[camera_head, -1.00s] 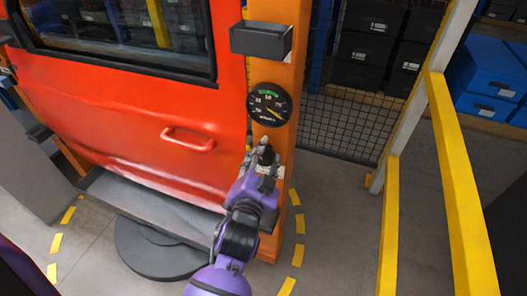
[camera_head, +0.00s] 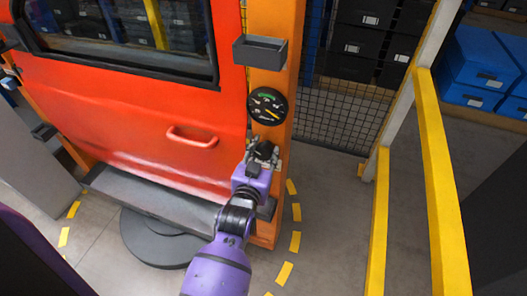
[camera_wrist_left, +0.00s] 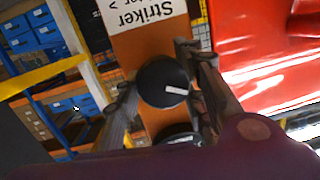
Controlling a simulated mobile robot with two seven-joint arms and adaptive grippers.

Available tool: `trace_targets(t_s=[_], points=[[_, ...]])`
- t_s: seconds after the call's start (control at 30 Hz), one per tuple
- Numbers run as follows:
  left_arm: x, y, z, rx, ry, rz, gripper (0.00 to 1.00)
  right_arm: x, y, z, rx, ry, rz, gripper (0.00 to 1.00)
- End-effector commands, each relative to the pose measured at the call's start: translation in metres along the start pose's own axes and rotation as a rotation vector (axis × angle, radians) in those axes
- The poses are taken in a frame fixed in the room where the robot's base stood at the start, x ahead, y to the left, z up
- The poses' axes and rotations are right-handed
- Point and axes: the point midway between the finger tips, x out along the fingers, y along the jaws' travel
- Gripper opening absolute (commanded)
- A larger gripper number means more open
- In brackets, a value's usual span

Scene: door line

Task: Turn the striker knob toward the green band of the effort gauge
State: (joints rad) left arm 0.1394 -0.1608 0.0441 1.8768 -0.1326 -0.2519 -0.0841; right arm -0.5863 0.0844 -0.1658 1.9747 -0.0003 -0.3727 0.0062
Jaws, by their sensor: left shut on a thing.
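The striker knob (camera_wrist_left: 163,83) is round and black with a white mark, on the orange post (camera_wrist_left: 137,50). It sits between the fingers of my left gripper (camera_wrist_left: 162,88), which is shut on it. In the head view my left gripper (camera_head: 263,150) reaches the post just below the gauge and hides most of the knob. The effort gauge (camera_head: 267,105) is a round black dial with a green band (camera_head: 267,96) at its top. Its yellow needle points to the lower right, away from the green band. A white label reading "Striker" (camera_wrist_left: 135,12) shows upside down.
A red door (camera_head: 130,130) with a handle (camera_head: 192,137) stands left of the post. A grey open box (camera_head: 260,52) is mounted above the gauge. Yellow rails (camera_head: 433,170) stand to the right. Grey floor is open between post and rails.

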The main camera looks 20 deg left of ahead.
Motion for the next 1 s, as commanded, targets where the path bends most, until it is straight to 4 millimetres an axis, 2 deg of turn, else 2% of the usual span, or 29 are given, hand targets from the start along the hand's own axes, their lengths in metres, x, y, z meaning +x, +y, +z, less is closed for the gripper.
trace_targets(t_s=[0.37,0.4,0.5,0.8,1.0], points=[[0.000,0.004,0.003,-0.005,-0.006,0.007,0.10,0.001,-0.001,-0.001,0.000,0.002,-0.002,0.40],[0.000,0.004,0.003,-0.005,-0.006,0.007,0.41,0.001,-0.001,-0.001,0.000,0.002,-0.002,0.40],[0.000,0.004,0.003,-0.005,-0.006,0.006,0.53,0.001,-0.001,-0.002,0.000,0.003,-0.002,0.40],[0.000,0.002,0.001,0.001,-0.002,0.002,0.53,0.002,-0.002,-0.004,0.004,0.008,-0.002,0.40],[0.000,0.002,0.006,0.088,0.001,-0.010,0.53,0.005,-0.002,0.018,0.003,-0.024,-0.002,0.40]])
